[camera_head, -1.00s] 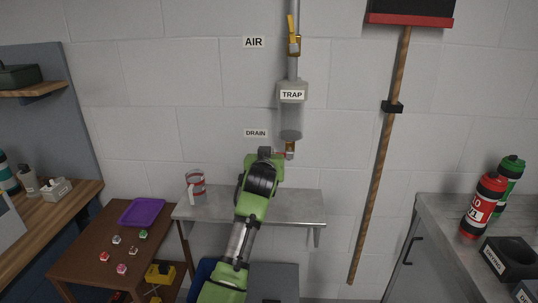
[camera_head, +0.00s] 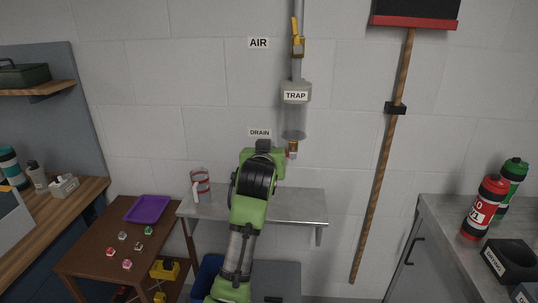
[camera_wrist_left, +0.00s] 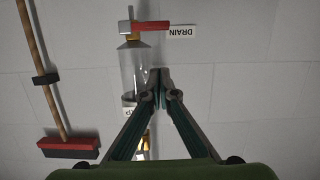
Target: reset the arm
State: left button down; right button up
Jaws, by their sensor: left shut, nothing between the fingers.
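My left arm (camera_head: 252,195), green and black, comes up from the bottom of the head view in front of the small metal shelf. Its wrist is just left of and below the drain valve (camera_head: 292,150) under the clear trap (camera_head: 295,118); the fingers are hidden there. In the left wrist view my left gripper (camera_wrist_left: 161,75) is shut, fingertips together and empty. That view is upside down: the valve's red handle (camera_wrist_left: 151,27) and the clear trap bowl (camera_wrist_left: 133,70) show beyond the fingertips. My right gripper is in neither view.
A brown table (camera_head: 92,252) with a purple tray (camera_head: 147,209) stands left. A broom (camera_head: 381,170) hangs on the wall right. A grey cabinet (camera_head: 437,215) with bottles is far right.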

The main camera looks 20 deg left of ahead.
pick_arm(q)
jog(key=s+d+f+m+g+h, duration=0.1)
jog(key=d+f+m+g, duration=0.15)
jog(key=f, duration=1.15)
jog(key=s+d+f+m+g+h, duration=0.1)
jog(key=s+d+f, duration=0.15)
jog(key=f, duration=1.05)
jog(key=s+d+f+g, duration=0.1)
jog(key=s+f, duration=0.2)
jog(key=f, duration=0.5)
jog(key=s+f+m+g+h, duration=0.1)
jog(key=s+f, duration=0.3)
jog(key=f, duration=0.3)
jog(key=s+d+f+g, duration=0.1)
jog(key=s+f, duration=0.2)
jog(key=f, duration=0.5)
jog(key=s+f+m+g+h, duration=0.1)
jog(key=s+f+g, duration=0.1)
jog(key=s+f, duration=0.9)
jog(key=s+f+g, duration=0.2)
jog(key=s+f, duration=0.7)
jog(key=s, duration=0.5)
jog(key=s+a+f+g, duration=0.1)
jog(key=s+f, duration=0.3)
jog(key=s, duration=0.9)
jog(key=s+a+f+g, duration=0.2)
jog(key=s+f, duration=0.2)
jog(key=s, duration=0.9)
jog(key=shift+a+b, duration=0.2)
jog(key=shift+b, duration=0.15)
